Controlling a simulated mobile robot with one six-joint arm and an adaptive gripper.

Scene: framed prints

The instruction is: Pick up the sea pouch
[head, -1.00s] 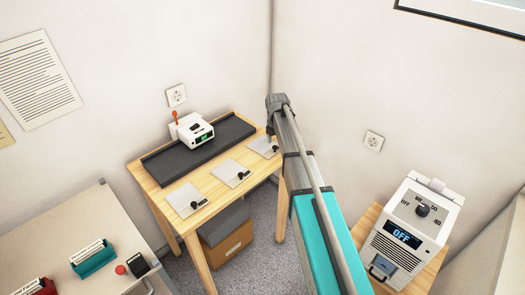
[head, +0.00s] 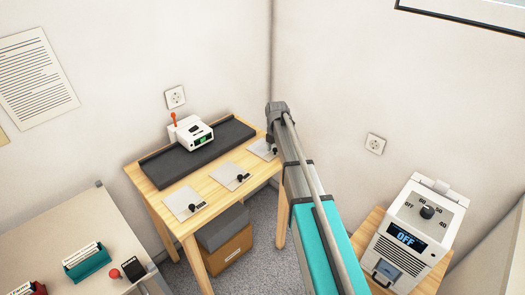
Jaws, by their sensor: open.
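Three flat, pale grey pouches lie in a row on the wooden table: a left one (head: 181,203), a middle one (head: 229,177) and a right one (head: 260,149). Each has a black knob-like piece and a small dark label near one corner. The labels are too small to read, so I cannot tell which is the sea pouch. My arm reaches up from the bottom of the head view. My gripper (head: 270,142) shows only as a small grey part below the arm's far end, beside the right pouch in the picture. It is open; its fingertips are mostly hidden.
A dark tray (head: 160,171) with a white device (head: 189,132) stands along the table's back. A cardboard box (head: 227,252) sits underneath. At left, a cabinet (head: 60,222) holds a teal card box (head: 88,264). A white dial machine (head: 412,232) stands at right.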

